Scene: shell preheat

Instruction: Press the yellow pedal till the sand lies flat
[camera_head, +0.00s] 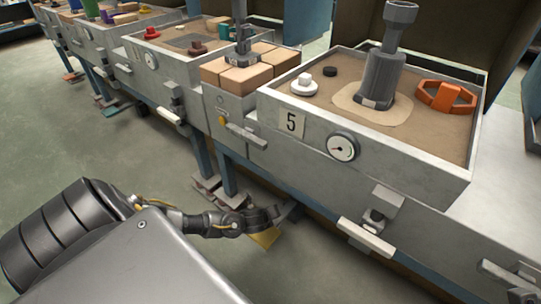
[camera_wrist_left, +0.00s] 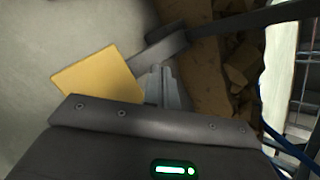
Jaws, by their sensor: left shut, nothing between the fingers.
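The yellow pedal (camera_head: 266,238) is low down near the floor, below the box marked 5. It also shows in the left wrist view (camera_wrist_left: 97,76) as a flat yellow plate on a dark grey lever. My left gripper (camera_head: 272,213) is shut and empty, beside and partly over the pedal. In the wrist view its fingers (camera_wrist_left: 160,84) are just right of the plate, at the lever; I cannot tell whether they touch. The sand (camera_head: 432,134) fills box 5, with a paler patch (camera_head: 348,103) around the foot of a grey post. My right gripper is not in view.
Box 5 (camera_head: 290,143) has a gauge (camera_head: 342,147) on its front. In it are an orange handled piece (camera_head: 447,96), a white knob (camera_head: 304,84) and a dark disc (camera_head: 330,71). Tan blocks (camera_head: 246,76) stand to its left. Brown rubble (camera_wrist_left: 205,70) lies beside the lever.

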